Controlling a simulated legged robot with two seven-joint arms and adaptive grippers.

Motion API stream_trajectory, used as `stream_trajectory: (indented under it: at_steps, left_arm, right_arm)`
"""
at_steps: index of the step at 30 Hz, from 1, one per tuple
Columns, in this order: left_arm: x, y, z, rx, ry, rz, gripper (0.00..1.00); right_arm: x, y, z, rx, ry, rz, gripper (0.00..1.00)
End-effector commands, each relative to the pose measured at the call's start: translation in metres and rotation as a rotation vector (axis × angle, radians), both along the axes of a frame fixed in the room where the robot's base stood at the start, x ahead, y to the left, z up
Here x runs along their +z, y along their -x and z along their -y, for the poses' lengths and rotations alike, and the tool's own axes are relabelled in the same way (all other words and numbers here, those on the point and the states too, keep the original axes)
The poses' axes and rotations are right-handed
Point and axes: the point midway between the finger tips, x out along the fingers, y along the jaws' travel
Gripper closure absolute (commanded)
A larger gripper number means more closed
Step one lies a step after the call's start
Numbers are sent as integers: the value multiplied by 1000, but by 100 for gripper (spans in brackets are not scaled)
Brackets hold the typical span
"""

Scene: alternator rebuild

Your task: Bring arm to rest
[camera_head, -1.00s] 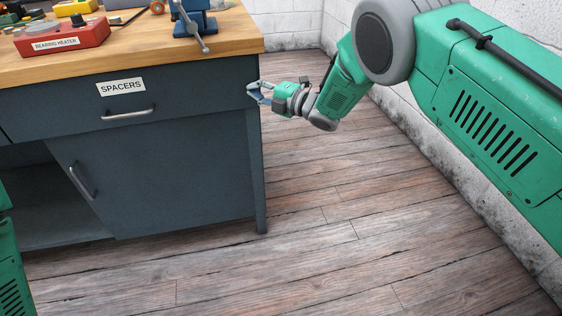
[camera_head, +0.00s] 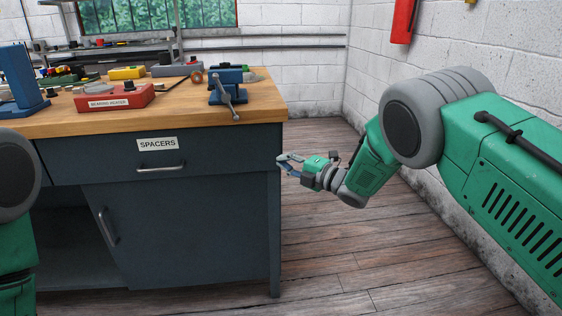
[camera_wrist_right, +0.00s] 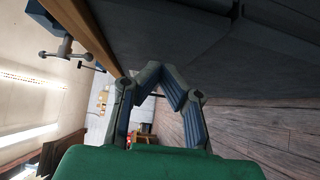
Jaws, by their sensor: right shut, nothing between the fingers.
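My right arm comes in from the right in the head view. Its gripper (camera_head: 284,164) hangs beside the right end of the workbench (camera_head: 190,220), below the level of the wooden top. In the right wrist view the fingers of the right gripper (camera_wrist_right: 160,72) come close together at their tips, with nothing between them. The bench's dark side fills the upper part of that view. At the left edge of the head view only a green and grey part of my left arm shows. The left gripper is out of view.
On the bench top stand a red bearing heater (camera_head: 114,97), a blue vise (camera_head: 228,90) at the right corner and a yellow box (camera_head: 127,72). The drawer marked SPACERS (camera_head: 158,156) is shut. Wooden floor (camera_head: 400,260) lies clear right of the bench, up to a white wall (camera_head: 400,75).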

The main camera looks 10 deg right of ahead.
Motion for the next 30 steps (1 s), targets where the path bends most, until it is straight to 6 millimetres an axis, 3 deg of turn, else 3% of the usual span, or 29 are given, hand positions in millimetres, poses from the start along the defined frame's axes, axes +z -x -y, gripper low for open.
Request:
stream_trajectory:
  at_steps: [9, 17, 20, 22, 26, 30]
  left_arm:
    - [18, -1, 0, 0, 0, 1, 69]
    - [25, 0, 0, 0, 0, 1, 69]
    - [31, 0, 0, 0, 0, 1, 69]
    - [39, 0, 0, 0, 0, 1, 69]
    - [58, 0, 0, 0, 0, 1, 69]
    - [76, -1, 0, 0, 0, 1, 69]
  right_arm:
    - [1, 39, 35, -1, 0, -4, 100]
    - [-2, 61, 54, -3, -3, -13, 100]
    - [-17, 71, 63, -56, -43, -110, 100]
    - [-40, 87, 74, -143, -103, -259, 100]
    - [-99, 145, 99, -392, -272, -648, 100]
    - [-150, 237, 122, -705, -447, -1037, 100]
